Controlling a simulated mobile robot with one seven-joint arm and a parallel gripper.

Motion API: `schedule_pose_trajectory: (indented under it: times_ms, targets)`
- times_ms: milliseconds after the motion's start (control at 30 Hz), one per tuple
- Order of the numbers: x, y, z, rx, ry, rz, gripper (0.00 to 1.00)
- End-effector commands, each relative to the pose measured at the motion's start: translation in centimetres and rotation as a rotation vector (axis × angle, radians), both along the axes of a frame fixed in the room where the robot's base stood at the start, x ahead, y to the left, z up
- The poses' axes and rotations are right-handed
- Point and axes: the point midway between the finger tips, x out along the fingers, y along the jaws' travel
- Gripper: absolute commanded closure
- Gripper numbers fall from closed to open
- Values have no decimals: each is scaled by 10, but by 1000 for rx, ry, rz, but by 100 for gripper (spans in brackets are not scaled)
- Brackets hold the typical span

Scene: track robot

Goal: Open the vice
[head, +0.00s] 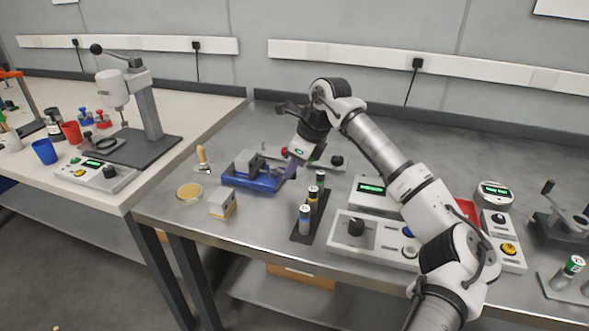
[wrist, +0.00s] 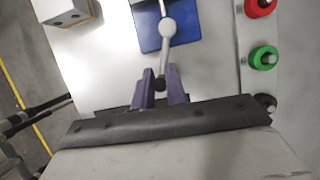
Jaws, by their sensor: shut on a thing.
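The vice (head: 250,181) has a blue base and sits near the left end of the grey metal bench. Its blue body also shows at the top of the wrist view (wrist: 149,42), with a grey ball-shaped hub (wrist: 168,27) and a rod-like handle (wrist: 171,62) running down from it. My gripper (head: 289,168) is at the right end of the vice. In the wrist view its purple fingers (wrist: 160,86) are shut on the handle's dark lower end. The vice jaws are partly hidden, and I cannot tell how far apart they are.
A grey box (head: 222,205) and a round tan dish (head: 189,192) stand left and in front of the vice. A dark rack (head: 300,232) with several upright cylinders is close to its right. A strip of coloured knobs, one green (wrist: 263,57), lies behind it.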

Motion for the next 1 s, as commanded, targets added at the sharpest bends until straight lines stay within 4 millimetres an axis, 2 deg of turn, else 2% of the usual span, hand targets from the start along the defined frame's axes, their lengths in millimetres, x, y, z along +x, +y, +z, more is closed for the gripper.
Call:
schedule_pose_trajectory:
  times_ms: [33,500,1000]
  targets:
    - [-3,1,-4,-3,-1,-34,100]
    - [-20,23,-6,-5,-2,-471,100]
    - [-25,52,-5,-4,-1,-935,100]
